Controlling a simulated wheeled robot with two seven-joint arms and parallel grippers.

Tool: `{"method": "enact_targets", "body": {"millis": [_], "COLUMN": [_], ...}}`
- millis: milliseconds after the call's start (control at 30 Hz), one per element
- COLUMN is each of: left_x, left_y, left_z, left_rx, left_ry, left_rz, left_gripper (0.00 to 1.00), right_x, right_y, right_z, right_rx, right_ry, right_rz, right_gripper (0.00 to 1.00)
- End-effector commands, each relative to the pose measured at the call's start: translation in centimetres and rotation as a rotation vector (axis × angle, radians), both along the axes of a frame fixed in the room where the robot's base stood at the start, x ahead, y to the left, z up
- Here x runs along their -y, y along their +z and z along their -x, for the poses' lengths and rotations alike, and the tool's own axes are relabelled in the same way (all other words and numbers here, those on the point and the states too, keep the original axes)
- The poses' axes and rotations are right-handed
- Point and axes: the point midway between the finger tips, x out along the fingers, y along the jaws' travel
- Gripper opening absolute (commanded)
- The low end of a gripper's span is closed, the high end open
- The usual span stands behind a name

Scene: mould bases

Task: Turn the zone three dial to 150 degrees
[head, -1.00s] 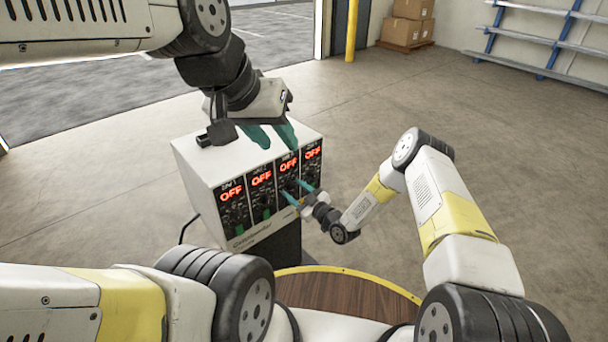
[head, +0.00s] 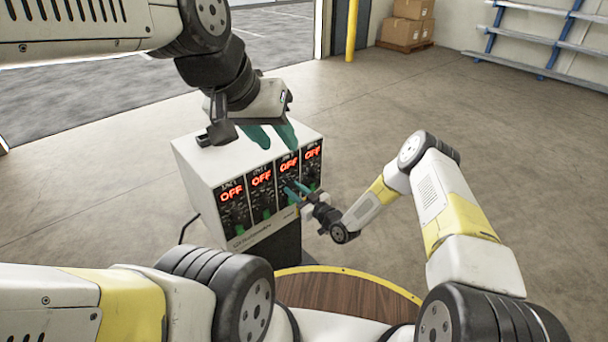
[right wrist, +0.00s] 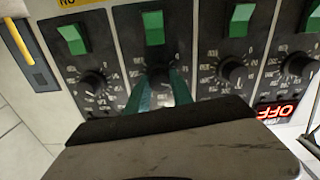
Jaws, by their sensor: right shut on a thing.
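A white controller box (head: 200,165) has a row of black zone panels on its front. Each red display reads OFF, including the zone three display (head: 289,164), third from the left. My right gripper (head: 296,189) is at the zone three panel. In the right wrist view, the teal fingers of my right gripper (right wrist: 160,90) are shut on the zone three dial (right wrist: 160,76), a black knob second from the left there. The fingers hide much of its scale, and I cannot read its pointer. My left gripper (head: 279,142) is open and empty over the box's top front edge.
Neighbouring dials (right wrist: 92,82) and (right wrist: 232,69) sit close on either side of the held one. Green switches (right wrist: 153,27) line the panels. A round wooden table (head: 335,298) is in front of me. Boxes (head: 408,22) and shelves (head: 545,40) stand far back.

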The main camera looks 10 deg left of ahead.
Motion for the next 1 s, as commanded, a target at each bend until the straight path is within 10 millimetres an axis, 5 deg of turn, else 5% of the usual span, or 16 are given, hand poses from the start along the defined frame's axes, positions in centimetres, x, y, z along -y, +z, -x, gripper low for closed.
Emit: {"method": "enact_targets", "body": {"millis": [600,1000], "left_x": [0.00,0.00], "left_y": [0.00,0.00], "left_z": [0.00,0.00], "left_rx": [0.000,0.000], "left_ry": [0.000,0.000], "left_rz": [0.000,0.000], "left_gripper": [0.36,0.36], "right_x": [0.12,0.12], "right_y": [0.00,0.01], "right_z": [-0.10,-0.14], "right_rx": [-0.401,-0.510], "right_ry": [-0.001,-0.001], "right_rz": [-0.314,-0.399], "right_gripper": [0.00,0.00]}}
